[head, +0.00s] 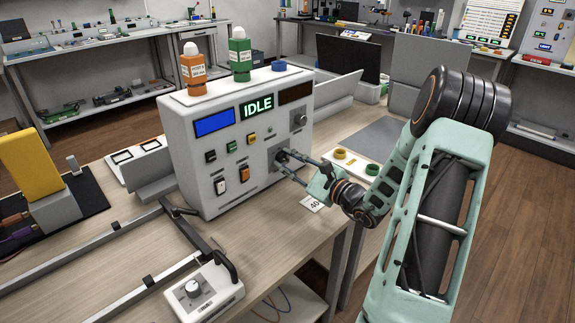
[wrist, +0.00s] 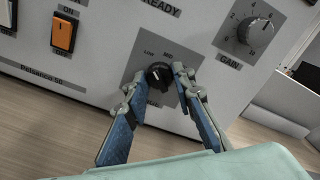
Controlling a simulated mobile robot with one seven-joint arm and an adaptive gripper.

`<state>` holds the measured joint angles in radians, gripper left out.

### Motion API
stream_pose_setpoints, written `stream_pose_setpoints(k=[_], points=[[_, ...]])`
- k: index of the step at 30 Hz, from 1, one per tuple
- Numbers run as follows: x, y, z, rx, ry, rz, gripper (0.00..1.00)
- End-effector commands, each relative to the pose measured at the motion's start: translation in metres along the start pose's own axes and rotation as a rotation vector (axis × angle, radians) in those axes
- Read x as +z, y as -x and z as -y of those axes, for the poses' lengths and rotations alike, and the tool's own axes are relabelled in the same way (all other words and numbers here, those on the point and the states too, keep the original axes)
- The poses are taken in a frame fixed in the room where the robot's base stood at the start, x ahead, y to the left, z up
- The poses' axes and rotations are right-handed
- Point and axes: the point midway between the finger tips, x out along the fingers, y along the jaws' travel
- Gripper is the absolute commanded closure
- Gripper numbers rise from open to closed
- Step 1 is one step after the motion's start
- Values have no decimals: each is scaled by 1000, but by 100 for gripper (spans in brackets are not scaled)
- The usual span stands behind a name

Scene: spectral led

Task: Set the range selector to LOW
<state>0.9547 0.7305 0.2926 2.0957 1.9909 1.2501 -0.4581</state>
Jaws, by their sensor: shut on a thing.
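The range selector is a small black knob (wrist: 158,75) on a grey plate (wrist: 160,101) on the front of the white instrument box (head: 201,140). The plate carries the words LOW and MID above the knob; other lettering below is partly hidden by a finger. My gripper (wrist: 156,79) has its two blue-padded fingers on either side of the knob and is shut on it. In the head view my gripper (head: 283,160) reaches the box's front from the right, its fingers hiding most of the knob. I cannot tell for sure where the knob points.
A GAIN knob (wrist: 256,27) is up and right of the selector. An orange rocker switch (wrist: 64,33) is to the left. The box's green display (head: 256,107) reads IDLE. Orange (head: 192,72) and green (head: 240,55) bottles stand on top. Bare bench (head: 255,232) lies in front.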

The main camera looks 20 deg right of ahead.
Motion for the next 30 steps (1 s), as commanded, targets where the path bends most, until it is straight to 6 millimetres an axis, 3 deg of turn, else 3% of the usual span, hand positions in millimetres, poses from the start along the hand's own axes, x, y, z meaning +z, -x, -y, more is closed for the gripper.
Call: stream_pose_setpoints(k=[14, 15, 19, 30], points=[[0, 0, 0, 1, 14, -1, 100], [0, 0, 0, 1, 14, -1, 74], [0, 0, 0, 1, 14, -1, 59], [0, 6, 0, 0, 14, -1, 59]])
